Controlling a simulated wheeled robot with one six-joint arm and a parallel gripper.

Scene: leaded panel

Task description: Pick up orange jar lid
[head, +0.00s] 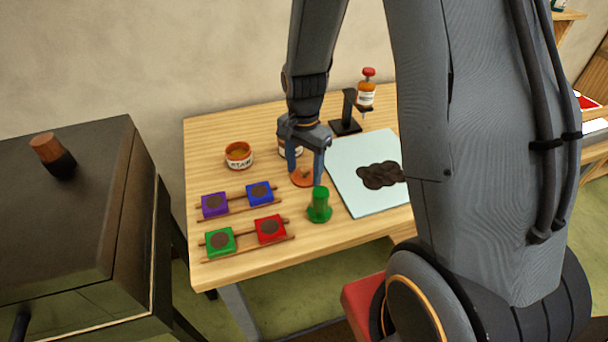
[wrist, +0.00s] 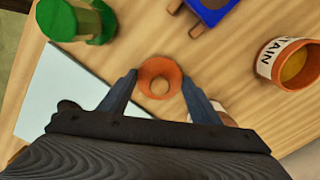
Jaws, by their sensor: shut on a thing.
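The orange jar lid (head: 303,178) is a small round orange piece with a paler knob or centre. In the head view it sits at or just above the wooden table, beside the pale blue sheet. It also shows in the wrist view (wrist: 161,68), between the fingertips. My gripper (head: 306,171) is shut on the lid, one finger on each side; the wrist view shows the same grip (wrist: 160,84). I cannot tell whether the lid touches the table.
A green bottle-like piece (head: 319,205) stands close in front of the gripper. A stain jar (head: 239,155) is to the left, and another jar is partly hidden behind the gripper. Coloured blocks (head: 270,229) sit on racks. A red-capped bottle (head: 367,90) is behind.

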